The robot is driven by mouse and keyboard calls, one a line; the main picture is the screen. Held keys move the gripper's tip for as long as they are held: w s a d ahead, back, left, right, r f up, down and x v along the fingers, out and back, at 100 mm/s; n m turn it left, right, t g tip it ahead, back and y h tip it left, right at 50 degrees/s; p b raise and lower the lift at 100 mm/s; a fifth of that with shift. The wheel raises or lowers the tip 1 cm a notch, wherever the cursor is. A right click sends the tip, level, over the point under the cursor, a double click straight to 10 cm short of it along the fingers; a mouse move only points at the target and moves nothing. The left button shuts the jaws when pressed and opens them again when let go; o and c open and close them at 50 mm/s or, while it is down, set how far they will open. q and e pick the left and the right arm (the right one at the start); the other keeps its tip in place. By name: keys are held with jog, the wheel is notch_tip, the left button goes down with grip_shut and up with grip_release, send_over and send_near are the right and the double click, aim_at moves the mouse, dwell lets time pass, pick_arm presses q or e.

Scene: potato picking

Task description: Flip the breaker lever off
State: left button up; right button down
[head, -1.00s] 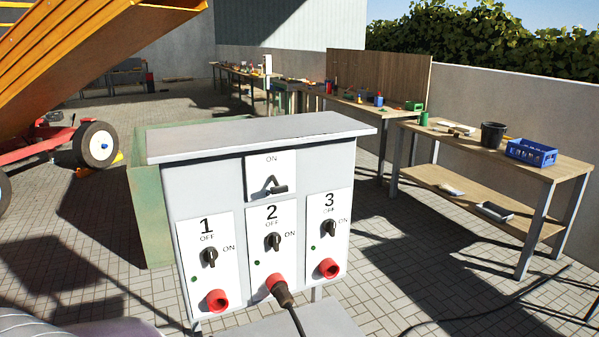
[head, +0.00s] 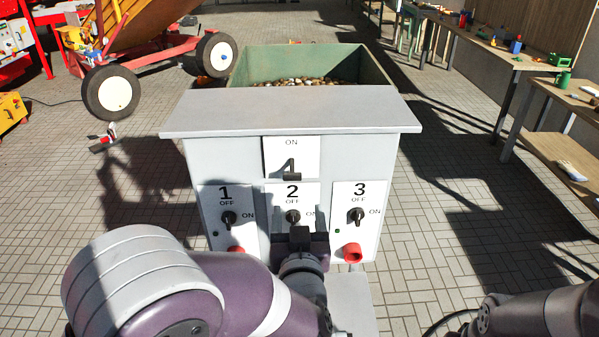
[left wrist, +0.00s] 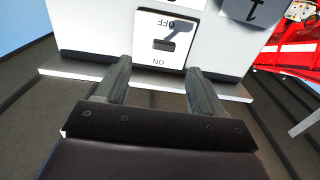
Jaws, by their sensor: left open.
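The breaker lever (head: 291,175) is a dark handle on a white plate, top middle of the grey cabinet (head: 230,150). ON is printed above it. In the left wrist view, turned upside down, the lever (left wrist: 165,45) lies between the ON and OFF labels. My left gripper (head: 300,238) is in front of the cabinet, below the lever in the head view, and hides part of panel 2. In the left wrist view its two fingers (left wrist: 160,78) are apart and empty, pointing toward the lever plate. Only part of my right arm shows at the lower right; its gripper is out of view.
Below are knobs 1 (head: 229,217), 2 (head: 292,217) and 3 (head: 357,216). The cabinet's top slab (head: 290,112) juts forward. A green bin (head: 300,62) stands behind, with workbenches (head: 480,45) at right.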

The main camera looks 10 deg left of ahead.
aim_at(292, 178)
pick_arm(q)
jog(key=p+x, duration=0.4)
jog(key=x, duration=0.7)
jog(key=shift+a, duration=0.1)
jog(key=shift+w+a, duration=0.2)
jog(key=shift+a, duration=0.5)
jog(key=shift+d, duration=0.2)
jog(key=shift+w+d, duration=0.15)
jog(key=c, duration=1)
jog(key=shift+o, duration=0.2)
jog(key=shift+f, duration=0.1)
pick_arm(e)
jog(key=r, duration=0.4)
jog(key=shift+s+a+r, duration=0.15)
jog(key=shift+s+a, duration=0.05)
jog(key=shift+a, duration=0.2)
